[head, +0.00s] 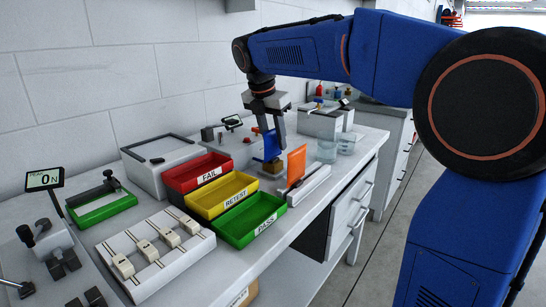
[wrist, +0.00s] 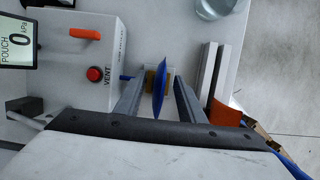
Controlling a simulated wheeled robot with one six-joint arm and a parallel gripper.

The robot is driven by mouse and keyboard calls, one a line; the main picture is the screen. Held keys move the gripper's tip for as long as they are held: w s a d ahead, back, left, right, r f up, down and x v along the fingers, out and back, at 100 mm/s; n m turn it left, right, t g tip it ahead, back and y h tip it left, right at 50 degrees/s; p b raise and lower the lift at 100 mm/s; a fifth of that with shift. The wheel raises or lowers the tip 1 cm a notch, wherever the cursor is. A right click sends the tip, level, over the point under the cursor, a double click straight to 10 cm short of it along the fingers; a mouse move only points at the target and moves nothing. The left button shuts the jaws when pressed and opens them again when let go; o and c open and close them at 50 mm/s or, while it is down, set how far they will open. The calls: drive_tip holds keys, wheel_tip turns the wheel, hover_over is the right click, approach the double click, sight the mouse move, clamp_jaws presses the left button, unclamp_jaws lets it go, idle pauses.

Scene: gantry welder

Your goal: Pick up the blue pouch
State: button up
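The blue pouch (head: 271,144) stands upright and thin on a small tan block (head: 272,168) on the bench. In the wrist view the blue pouch (wrist: 159,90) shows edge-on, with part of the block behind it. My gripper (head: 270,128) points down over the pouch. In the wrist view my gripper (wrist: 158,82) is open, with one finger on each side of the pouch and a visible gap on both sides. The fingers hide part of the pouch in the head view.
An orange pouch (head: 296,166) stands close to the right, by a pale rail (head: 309,185). Red FAIL (head: 198,172), yellow RETEST (head: 222,194) and green PASS (head: 250,219) bins lie left and nearer. A vent device (wrist: 88,60) with a red button and glass jars (head: 327,150) are nearby.

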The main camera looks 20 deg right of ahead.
drive_tip(key=shift+x, duration=1.35)
drive_tip(key=shift+c, duration=0.2)
clamp_jaws()
